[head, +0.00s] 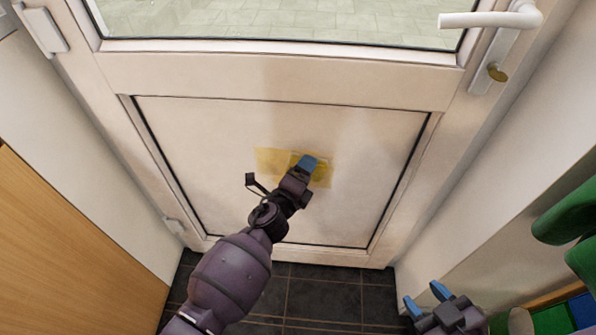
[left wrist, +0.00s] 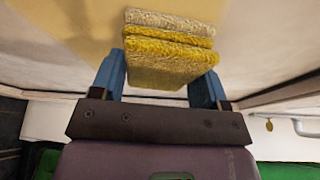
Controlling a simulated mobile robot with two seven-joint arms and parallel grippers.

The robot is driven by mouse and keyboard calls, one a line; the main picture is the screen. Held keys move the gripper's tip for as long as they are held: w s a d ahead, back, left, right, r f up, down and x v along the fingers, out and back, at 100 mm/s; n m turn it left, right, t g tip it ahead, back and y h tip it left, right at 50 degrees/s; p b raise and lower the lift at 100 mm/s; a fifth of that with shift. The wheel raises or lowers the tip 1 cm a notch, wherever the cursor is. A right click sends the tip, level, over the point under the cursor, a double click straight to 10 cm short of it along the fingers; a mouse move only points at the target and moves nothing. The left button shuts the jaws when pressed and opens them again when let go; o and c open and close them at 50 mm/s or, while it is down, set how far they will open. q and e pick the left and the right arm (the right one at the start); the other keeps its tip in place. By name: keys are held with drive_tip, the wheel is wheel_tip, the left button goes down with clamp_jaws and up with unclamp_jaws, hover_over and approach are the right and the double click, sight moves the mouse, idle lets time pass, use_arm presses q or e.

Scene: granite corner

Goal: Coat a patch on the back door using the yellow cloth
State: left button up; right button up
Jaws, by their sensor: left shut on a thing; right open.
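The white back door (head: 200,130) fills the head view, with a glass pane above and a framed lower panel. A yellowish coated patch (head: 268,160) shows on the lower panel, spreading to both sides of my left gripper (head: 305,164). The left gripper is shut on the yellow cloth (left wrist: 170,58), a folded thick pad seen between the blue fingers in the left wrist view. The cloth is at the panel surface; the head view mostly hides it behind the gripper. My right gripper (head: 428,294) is open and empty at the lower right, away from the door.
A white door handle (head: 490,20) with a brass lock (head: 497,72) is at the upper right. Green objects (head: 570,225) stand at the right edge. A wooden panel (head: 60,245) is at the left. Dark floor tiles (head: 320,295) lie below the door.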

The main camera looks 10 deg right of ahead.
sight(337, 165)
use_arm(q)
drive_tip(key=shift+s+d, duration=0.2)
drive_tip(key=shift+d, duration=0.5)
drive_tip(key=shift+s+d, duration=0.15)
drive_tip(key=shift+d, duration=0.55)
use_arm(e)
drive_tip(key=shift+s+f, duration=0.2)
drive_tip(key=shift+f, duration=0.25)
use_arm(q)
drive_tip(key=shift+s+d+b, duration=0.3)
drive_tip(key=shift+s+d, duration=0.05)
drive_tip(key=shift+d, duration=0.5)
drive_tip(key=shift+s+d+b, duration=0.3)
drive_tip(key=shift+d, duration=0.55)
use_arm(e)
drive_tip(key=shift+s+f+g, duration=0.25)
drive_tip(key=shift+f+g, duration=0.05)
drive_tip(key=shift+f, duration=0.35)
use_arm(q)
drive_tip(key=shift+s, duration=0.1)
